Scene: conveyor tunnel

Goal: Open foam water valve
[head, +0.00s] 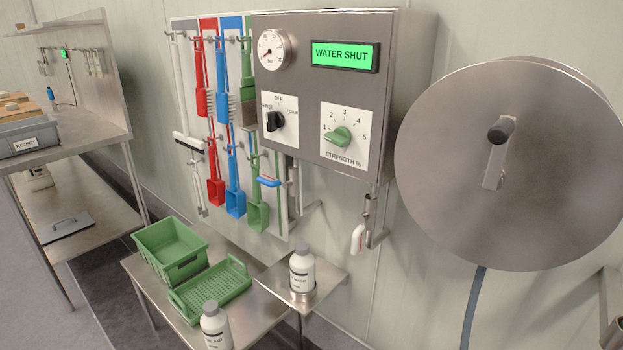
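A steel foam control box (345,85) hangs on the wall. Its green display (345,55) reads "WATER SHUT". Below its left side, a blue valve handle (268,181) lies roughly level beside a vertical pipe (294,190). Below its right side, a white and red handle (357,238) hangs downward at another pipe. The labels do not show which handle is the foam water valve. A black selector knob (274,121) and a green strength knob (340,137) sit on the front, with a pressure gauge (273,49) above.
A large round steel hose reel (540,190) with a crank stands out at the right. Coloured brushes and scoops hang behind the box's left. Below are a green crate (168,250), a green perforated tray (212,291) and white bottles (302,270). A steel bench (75,150) stands left.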

